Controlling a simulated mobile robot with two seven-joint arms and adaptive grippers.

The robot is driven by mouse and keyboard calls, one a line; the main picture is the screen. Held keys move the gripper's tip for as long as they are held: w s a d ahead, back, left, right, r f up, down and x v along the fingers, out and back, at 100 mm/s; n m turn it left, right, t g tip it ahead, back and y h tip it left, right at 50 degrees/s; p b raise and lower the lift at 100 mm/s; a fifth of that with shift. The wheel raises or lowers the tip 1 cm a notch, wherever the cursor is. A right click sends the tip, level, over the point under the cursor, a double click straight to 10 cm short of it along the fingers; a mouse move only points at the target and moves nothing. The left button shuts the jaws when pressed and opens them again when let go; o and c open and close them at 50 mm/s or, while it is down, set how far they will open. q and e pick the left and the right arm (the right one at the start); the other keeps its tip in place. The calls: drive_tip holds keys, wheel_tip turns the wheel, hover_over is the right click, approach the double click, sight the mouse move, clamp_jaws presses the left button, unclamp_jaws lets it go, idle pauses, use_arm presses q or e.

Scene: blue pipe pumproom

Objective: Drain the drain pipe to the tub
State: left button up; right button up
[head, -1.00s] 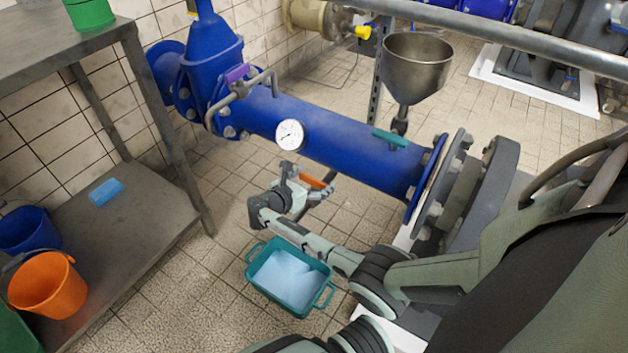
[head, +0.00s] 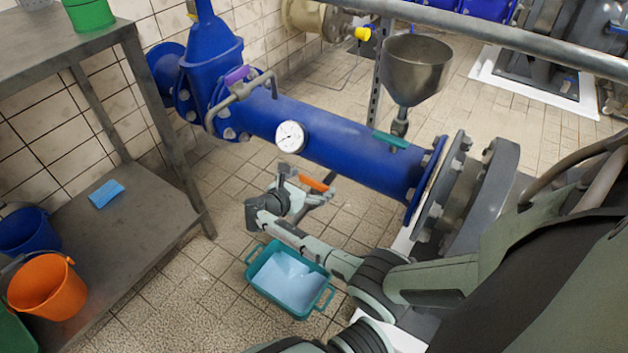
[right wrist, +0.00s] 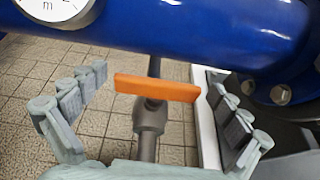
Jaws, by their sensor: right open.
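The blue main pipe (head: 330,145) runs across the middle of the head view. A small valve with an orange handle (head: 313,183) sits below it. In the right wrist view the orange handle (right wrist: 157,88) lies crosswise on a grey drain pipe (right wrist: 150,125). My right gripper (head: 302,190) is open, with its fingers (right wrist: 156,80) on either side of the handle, apparently not touching it. The teal tub (head: 252,284) stands on the floor below my right wrist, with pale blue liquid-like contents. My left gripper is out of view.
A steel funnel (head: 415,68) stands behind the pipe. A round gauge (head: 290,137) and a teal handle (head: 390,141) are on the pipe. At left, a metal shelf (head: 130,235) carries an orange bucket (head: 48,287) and a blue bucket (head: 28,231). Tiled floor is free between shelf and tub.

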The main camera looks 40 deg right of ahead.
drive_tip(key=v, duration=0.7)
idle(0.3)
drive_tip(key=s+f+m+g+y+p, duration=0.1)
drive_tip(key=s+f+m+y+p, duration=0.15)
drive_tip(key=s+m, duration=0.45)
drive_tip(key=s+f+m+g+y+p, duration=0.1)
drive_tip(key=s+f+m+y, duration=0.35)
drive_tip(key=s, duration=0.55)
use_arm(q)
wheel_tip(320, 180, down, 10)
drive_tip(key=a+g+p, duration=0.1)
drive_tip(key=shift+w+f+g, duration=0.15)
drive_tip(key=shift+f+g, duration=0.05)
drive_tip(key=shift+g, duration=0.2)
use_arm(e)
drive_tip(key=s+a+r+m+y, duration=0.4)
drive_tip(key=s+r+m, duration=0.1)
drive_tip(key=s+m, duration=0.3)
drive_tip(key=shift+s+r+m, duration=0.3)
drive_tip(key=shift+r+m, duration=0.05)
drive_tip(key=shift+m, duration=0.2)
